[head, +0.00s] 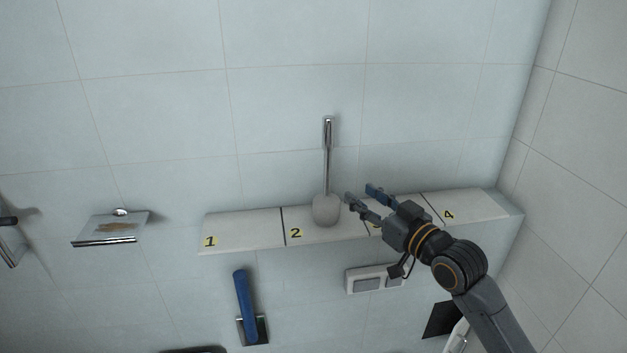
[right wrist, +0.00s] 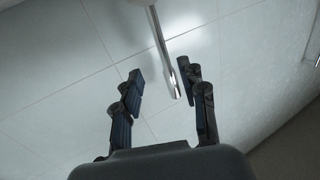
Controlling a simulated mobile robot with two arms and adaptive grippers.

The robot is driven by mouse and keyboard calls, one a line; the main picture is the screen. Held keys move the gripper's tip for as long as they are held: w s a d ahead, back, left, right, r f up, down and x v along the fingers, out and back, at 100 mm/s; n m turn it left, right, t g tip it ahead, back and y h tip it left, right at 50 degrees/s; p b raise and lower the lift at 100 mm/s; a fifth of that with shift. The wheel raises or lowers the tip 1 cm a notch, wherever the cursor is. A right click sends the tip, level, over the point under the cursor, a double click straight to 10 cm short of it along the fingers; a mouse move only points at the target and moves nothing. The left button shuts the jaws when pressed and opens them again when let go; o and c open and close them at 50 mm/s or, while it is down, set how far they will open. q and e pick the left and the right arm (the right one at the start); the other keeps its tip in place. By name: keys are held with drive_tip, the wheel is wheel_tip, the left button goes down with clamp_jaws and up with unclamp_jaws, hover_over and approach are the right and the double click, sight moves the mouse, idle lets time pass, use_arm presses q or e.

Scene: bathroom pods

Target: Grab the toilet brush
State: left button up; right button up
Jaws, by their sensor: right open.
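The toilet brush (head: 328,160) stands upright on the shelf, with a chrome handle and a pale rounded base, in the part beside the label 2. My right gripper (head: 362,191) is just to the right of the brush, with its open fingers pointing toward the wall and the brush. In the right wrist view the chrome handle (right wrist: 163,50) reaches down between the two open fingers (right wrist: 161,85); whether they touch it cannot be told, and in the head view they look apart. My left gripper is not in view.
The white shelf (head: 245,230) has numbered parts; the one marked 1 is empty. Below it are a blue-handled tool (head: 243,292) and a flush plate (head: 366,284). A paper holder (head: 110,229) is on the wall at left. A tiled side wall (head: 575,170) closes the right.

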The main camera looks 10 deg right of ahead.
sight(330, 171)
drive_tip(key=x, duration=0.2)
drive_tip(key=p+x, duration=0.1)
drive_tip(key=x, duration=0.2)
drive_tip(key=p+x, duration=0.1)
drive_tip(key=x, duration=0.1)
drive_tip(key=shift+w+a+r, duration=0.1)
drive_tip(key=shift+a+r, duration=0.15)
drive_tip(key=shift+a, duration=0.15)
drive_tip(key=shift+w, duration=0.45)
drive_tip(key=p+x, duration=0.2)
drive_tip(key=x, duration=0.1)
drive_tip(key=shift+w+a+r, duration=0.1)
drive_tip(key=shift+w, duration=0.3)
drive_tip(key=shift+w+a, duration=0.2)
drive_tip(key=shift+w, duration=0.3)
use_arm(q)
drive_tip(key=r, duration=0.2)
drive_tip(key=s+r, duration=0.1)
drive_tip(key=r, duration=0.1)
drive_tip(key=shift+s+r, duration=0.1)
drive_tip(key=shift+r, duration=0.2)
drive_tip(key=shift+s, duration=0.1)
use_arm(e)
drive_tip(key=shift+s, duration=0.1)
drive_tip(key=shift+c, duration=0.3)
clamp_jaws()
